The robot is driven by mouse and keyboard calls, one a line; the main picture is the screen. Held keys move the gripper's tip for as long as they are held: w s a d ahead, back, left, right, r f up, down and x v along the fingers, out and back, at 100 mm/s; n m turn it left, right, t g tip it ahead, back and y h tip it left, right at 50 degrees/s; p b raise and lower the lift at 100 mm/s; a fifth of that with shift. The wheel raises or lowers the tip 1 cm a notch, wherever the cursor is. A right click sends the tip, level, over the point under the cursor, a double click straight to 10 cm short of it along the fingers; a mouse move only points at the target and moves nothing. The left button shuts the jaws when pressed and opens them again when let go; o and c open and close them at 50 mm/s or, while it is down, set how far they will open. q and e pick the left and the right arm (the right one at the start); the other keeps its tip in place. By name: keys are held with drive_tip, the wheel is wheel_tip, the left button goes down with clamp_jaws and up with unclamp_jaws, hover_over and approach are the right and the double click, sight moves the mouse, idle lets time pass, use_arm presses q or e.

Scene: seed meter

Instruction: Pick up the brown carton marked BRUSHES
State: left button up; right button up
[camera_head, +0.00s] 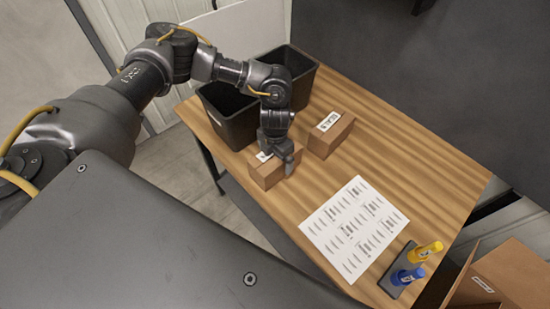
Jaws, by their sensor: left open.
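A brown carton (266,174) stands near the table's left edge. Its white top label is mostly covered by my gripper, so I cannot read it. My left gripper (286,160) comes down from above at this carton, at its right side and over its top. It is open; whether its fingers touch the carton I cannot tell. A second brown carton (322,144), with a label that reads SEALS, stands just to the right and behind. My right gripper is not in view.
Two black bins (233,131) stand behind the cartons on the wooden table (420,165). A printed sheet (352,228) lies in front. A dark holder with a yellow (425,251) and a blue (408,275) item is at the near right. An open cardboard box (510,272) is beyond the table's edge.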

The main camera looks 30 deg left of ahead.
use_arm(q)
drive_tip(key=shift+f, duration=0.6)
drive_tip(key=c, duration=1.4)
drive_tip(key=shift+r, duration=0.2)
drive_tip(key=shift+c, duration=0.2)
drive_tip(key=shift+r, duration=0.65)
drive_tip(key=s+r+b, duration=0.1)
drive_tip(key=r, duration=0.1)
drive_tip(key=s+r+b, duration=0.1)
drive_tip(key=s+r, duration=0.1)
drive_tip(key=s+r+b, duration=0.1)
drive_tip(key=s+r, duration=0.1)
drive_tip(key=r, duration=0.1)
drive_tip(key=shift+a, duration=0.1)
drive_tip(key=s+r, duration=0.4)
drive_tip(key=s, duration=0.5)
drive_tip(key=shift+a+r, duration=0.2)
